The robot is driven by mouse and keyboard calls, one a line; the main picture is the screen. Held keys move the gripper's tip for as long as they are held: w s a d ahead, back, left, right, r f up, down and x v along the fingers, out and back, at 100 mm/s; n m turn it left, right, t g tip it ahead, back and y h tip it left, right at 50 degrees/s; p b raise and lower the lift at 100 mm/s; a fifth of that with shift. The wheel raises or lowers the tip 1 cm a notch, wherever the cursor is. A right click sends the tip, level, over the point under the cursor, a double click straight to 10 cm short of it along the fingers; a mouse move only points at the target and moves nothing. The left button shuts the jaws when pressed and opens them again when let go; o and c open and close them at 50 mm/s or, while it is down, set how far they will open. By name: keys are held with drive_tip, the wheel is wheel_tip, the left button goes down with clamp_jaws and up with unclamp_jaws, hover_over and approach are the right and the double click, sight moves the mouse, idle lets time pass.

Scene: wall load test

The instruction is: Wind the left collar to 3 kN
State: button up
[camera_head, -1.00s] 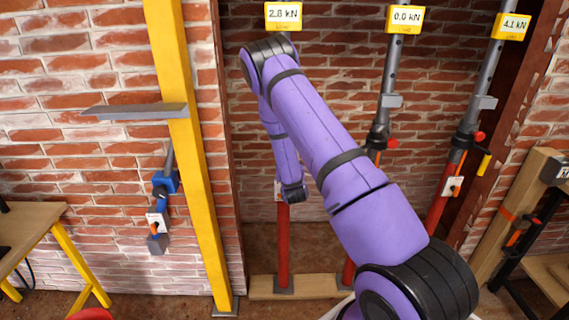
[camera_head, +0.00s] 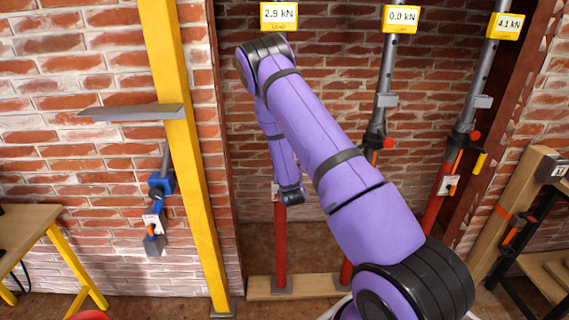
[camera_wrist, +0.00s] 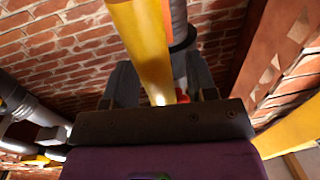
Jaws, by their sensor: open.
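The left prop's red lower tube (camera_head: 281,245) stands on a wooden sill. Its yellow readout (camera_head: 279,16) shows 2.9 kN. In the head view, my arm hides its collar and my gripper. In the wrist view, a yellow handle (camera_wrist: 140,38) runs down between the two dark fingers of my gripper (camera_wrist: 160,72). The fingers are apart, one on each side of the handle; I cannot tell whether either touches it. A grey tube with a dark ring (camera_wrist: 183,42) stands behind the handle, and a bit of red shows low between the fingers.
The middle prop's readout (camera_head: 400,19) shows 0.0 kN and the right prop's readout (camera_head: 505,26) shows 4.1 kN. A yellow post (camera_head: 190,190) with a grey plate (camera_head: 132,112) stands left of the opening. A wooden table (camera_head: 30,232) is at far left.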

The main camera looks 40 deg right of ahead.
drive_tip(key=v, duration=0.9)
drive_tip(key=shift+s+a, duration=0.2)
drive_tip(key=shift+s, duration=0.1)
drive_tip(key=w+a+r+m+g+y, duration=0.1)
drive_tip(key=a+r, duration=0.1)
drive_tip(key=r, duration=0.4)
drive_tip(key=w+a+r+g+y, duration=0.2)
drive_tip(key=r, duration=0.4)
drive_tip(key=s+a+r+n+g+y, duration=0.1)
drive_tip(key=s+a+r+y, duration=0.15)
drive_tip(key=r, duration=0.25)
drive_tip(key=s+a+r+n+g+y, duration=0.1)
drive_tip(key=s+a+r, duration=0.25)
drive_tip(key=r, duration=0.25)
drive_tip(key=s+a+r+n+g, duration=0.1)
drive_tip(key=s+a+r+g, duration=0.1)
drive_tip(key=s, duration=0.7)
drive_tip(key=s+a+r+n+g+y, duration=0.1)
drive_tip(key=s+a+r+n, duration=0.1)
drive_tip(key=s+r, duration=0.4)
drive_tip(key=s+a+r+n+g+y, duration=0.1)
drive_tip(key=s+a+r, duration=0.3)
drive_tip(key=s, duration=0.9)
drive_tip(key=shift+s+a+n+g, duration=0.3)
drive_tip(key=shift+g, duration=0.5)
